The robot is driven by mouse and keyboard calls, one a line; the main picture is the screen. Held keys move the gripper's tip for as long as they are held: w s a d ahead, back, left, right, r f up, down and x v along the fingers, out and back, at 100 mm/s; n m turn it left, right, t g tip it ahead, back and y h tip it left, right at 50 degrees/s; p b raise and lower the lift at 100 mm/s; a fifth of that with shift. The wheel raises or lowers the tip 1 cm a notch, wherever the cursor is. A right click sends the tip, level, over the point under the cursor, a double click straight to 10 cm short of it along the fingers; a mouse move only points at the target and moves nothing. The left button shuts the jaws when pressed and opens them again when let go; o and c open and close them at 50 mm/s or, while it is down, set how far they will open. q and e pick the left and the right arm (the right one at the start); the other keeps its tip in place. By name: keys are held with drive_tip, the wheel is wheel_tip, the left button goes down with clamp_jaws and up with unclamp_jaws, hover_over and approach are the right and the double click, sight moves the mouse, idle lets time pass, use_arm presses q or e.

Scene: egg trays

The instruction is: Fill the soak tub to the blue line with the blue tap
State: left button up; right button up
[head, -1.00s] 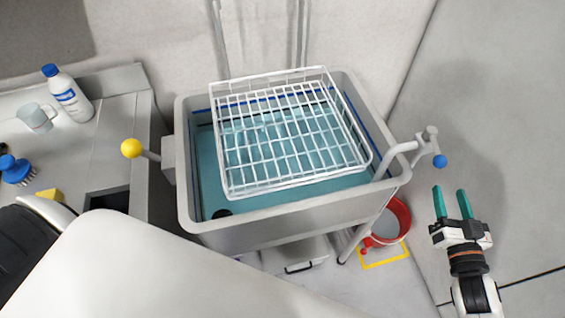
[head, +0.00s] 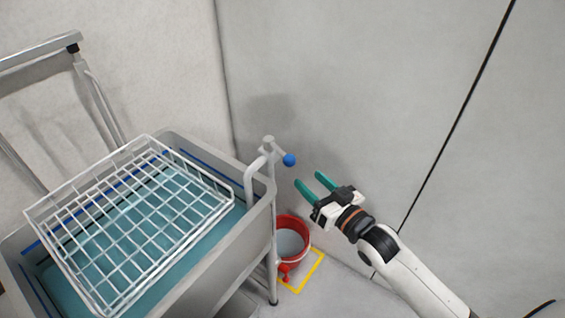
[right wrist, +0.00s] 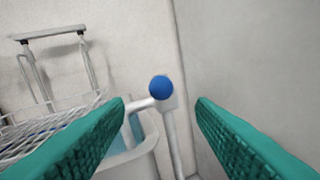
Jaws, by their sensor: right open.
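The soak tub (head: 225,255) is a grey basin at the left of the head view, holding teal water. A blue line (head: 205,165) runs along its inner wall, above the water where I see it. The tap (head: 254,180) is a grey curved pipe at the tub's right corner with a blue knob (head: 289,160). My right gripper (head: 310,184) is open and empty, just right of and below the knob in the head view. In the right wrist view the knob (right wrist: 161,88) shows between the open fingers, ahead of them. My left gripper is not in view.
A white wire rack (head: 130,225) sits over the tub. A red bucket (head: 292,240) stands on the floor below the tap, inside a yellow outline (head: 312,272). Grey walls meet behind the tap.

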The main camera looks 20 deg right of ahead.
sight(292, 162)
drive_tip(key=p+x, duration=0.1)
drive_tip(key=x, duration=1)
drive_tip(key=shift+w+p, duration=0.3)
drive_tip(key=shift+p, duration=0.05)
clamp_jaws()
drive_tip(key=shift+d, duration=0.1)
